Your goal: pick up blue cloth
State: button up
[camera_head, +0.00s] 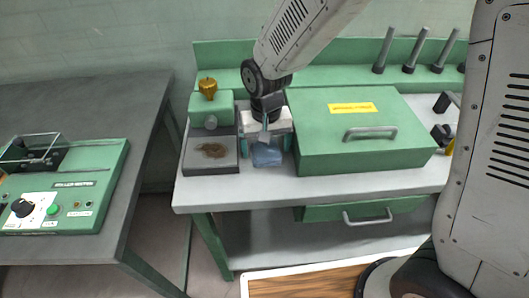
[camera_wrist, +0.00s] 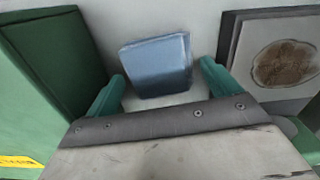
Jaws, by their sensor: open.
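The blue cloth (camera_head: 267,156) is a small folded piece on the light grey tabletop, between the green box and the dark tray. In the wrist view the cloth (camera_wrist: 157,65) lies just past my fingertips, near the middle of the gap between them. My gripper (camera_head: 268,140) is open and points down over the cloth in the head view. Its two teal fingers (camera_wrist: 160,85) stand on either side, apart from the cloth. I cannot tell the exact height of the fingers above the table.
A green box (camera_head: 310,145) with a handle stands close on the right of the gripper. A dark tray (camera_head: 190,165) with a brown stain is close on the left, a green unit (camera_head: 230,107) with a brass knob behind it. A separate dark table (camera_head: 105,105) stands left.

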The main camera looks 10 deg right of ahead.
aim_at(265, 148)
jog(key=c, duration=1.1)
jog(key=shift+o, duration=0.2)
jog(key=shift+r, duration=0.1)
notch_tip(265, 148, up, 10)
jog(key=shift+o, duration=0.5)
jog(key=shift+a, duration=0.1)
